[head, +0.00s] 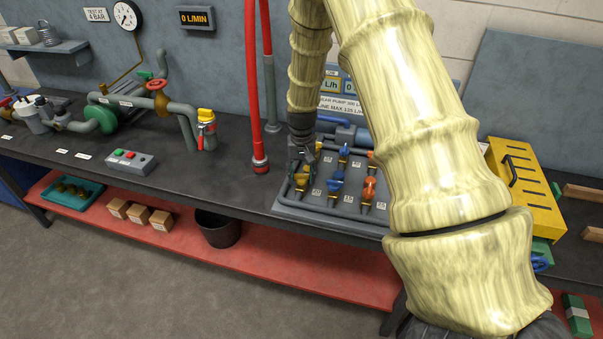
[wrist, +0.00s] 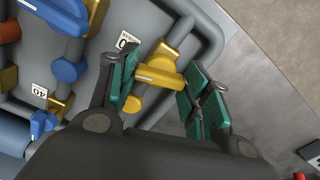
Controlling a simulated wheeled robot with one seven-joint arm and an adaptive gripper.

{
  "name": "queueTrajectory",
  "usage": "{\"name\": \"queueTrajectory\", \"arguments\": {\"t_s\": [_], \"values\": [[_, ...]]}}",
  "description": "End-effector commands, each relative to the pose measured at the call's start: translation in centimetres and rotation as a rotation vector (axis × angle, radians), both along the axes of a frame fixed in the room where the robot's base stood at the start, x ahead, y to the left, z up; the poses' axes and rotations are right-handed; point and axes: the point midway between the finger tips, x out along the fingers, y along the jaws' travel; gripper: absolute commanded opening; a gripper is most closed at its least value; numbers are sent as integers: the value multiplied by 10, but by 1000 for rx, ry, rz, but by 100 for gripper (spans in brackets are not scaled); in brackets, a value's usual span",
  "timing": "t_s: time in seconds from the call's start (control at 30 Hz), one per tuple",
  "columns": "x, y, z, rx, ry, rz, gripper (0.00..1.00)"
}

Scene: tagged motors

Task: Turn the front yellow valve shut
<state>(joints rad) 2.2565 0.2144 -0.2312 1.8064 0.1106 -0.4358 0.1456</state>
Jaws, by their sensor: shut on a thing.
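The front yellow valve stands at the near left of the grey valve plate (head: 287,209). Its yellow handle (head: 301,181) shows just below my gripper (head: 304,163) in the head view. In the wrist view, the yellow handle (wrist: 160,77) lies between the teal finger pads of my gripper (wrist: 160,88), which is shut on it. The handle lies slantwise across the gap. Brass pipe parts show above and below it. The fingertips partly hide the handle's ends.
A blue valve (head: 336,183) and an orange valve (head: 369,190) stand to the right in the front row, with more valves behind. A red hose (head: 252,90) hangs left of the plate. A button box (head: 131,163) sits further left.

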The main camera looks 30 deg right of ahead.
Motion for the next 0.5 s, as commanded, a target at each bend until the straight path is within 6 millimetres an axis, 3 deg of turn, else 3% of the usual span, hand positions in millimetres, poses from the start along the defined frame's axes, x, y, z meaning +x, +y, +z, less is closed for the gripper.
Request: {"name": "queueTrajectory", "arguments": {"t_s": [0.5], "values": [[3,-2,3,-3,-8,-287,24]]}}
